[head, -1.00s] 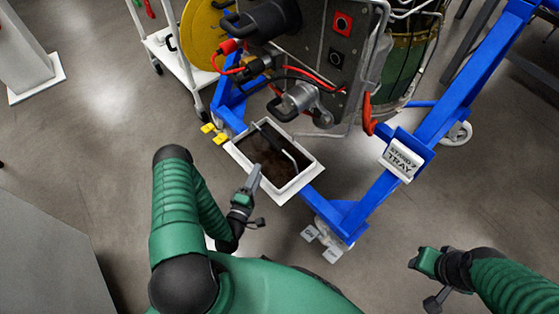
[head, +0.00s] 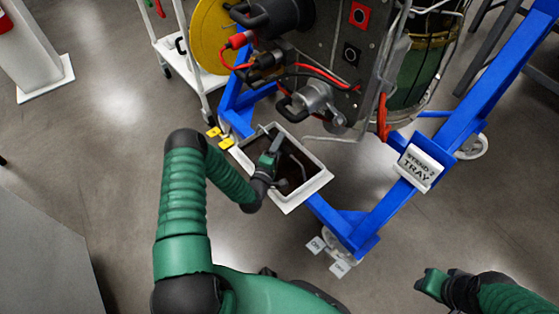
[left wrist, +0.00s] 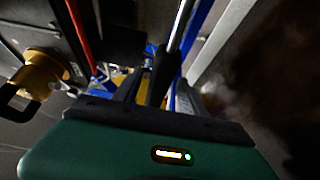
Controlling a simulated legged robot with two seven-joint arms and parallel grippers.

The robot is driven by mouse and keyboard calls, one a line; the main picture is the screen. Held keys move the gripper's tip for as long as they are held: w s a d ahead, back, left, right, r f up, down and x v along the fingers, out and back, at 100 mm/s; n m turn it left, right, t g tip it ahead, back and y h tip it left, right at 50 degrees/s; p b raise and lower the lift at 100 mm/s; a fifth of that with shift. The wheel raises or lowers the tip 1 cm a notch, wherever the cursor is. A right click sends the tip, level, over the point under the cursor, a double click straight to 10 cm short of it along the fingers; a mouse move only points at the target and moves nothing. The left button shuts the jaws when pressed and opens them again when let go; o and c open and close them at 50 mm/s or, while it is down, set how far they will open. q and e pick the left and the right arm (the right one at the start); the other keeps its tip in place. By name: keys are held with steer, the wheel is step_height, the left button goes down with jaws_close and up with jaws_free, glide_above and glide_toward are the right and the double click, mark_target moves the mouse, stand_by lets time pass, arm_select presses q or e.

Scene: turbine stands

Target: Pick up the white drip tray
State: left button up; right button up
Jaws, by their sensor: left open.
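The white drip tray (head: 315,186) is a rectangular tray with a dark inside, at the foot of the blue stand in the head view. In the left wrist view a pale rim (left wrist: 222,42) runs along the right of the fingers, with dark beyond it. My left gripper (head: 272,156) is over the tray's opening, open, beside the thin bar that crosses the tray. In the left wrist view its dark fingers (left wrist: 145,88) point forward near a shiny bar; I cannot tell whether the bar is between them. My right gripper (head: 432,284) is low at the right, away from the tray; its jaws are unclear.
The blue stand frame (head: 385,200) surrounds the tray's right and back, with a label reading STAND 2 TRAY (head: 420,168). Machine fittings and red hoses (head: 318,98) hang above the tray's far side. A white cart (head: 196,75) stands at back left.

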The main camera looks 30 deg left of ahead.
arm_select(q)
steer(key=c, duration=1)
steer(key=shift+s, duration=0.1)
jaws_close()
steer(key=shift+f, duration=0.1)
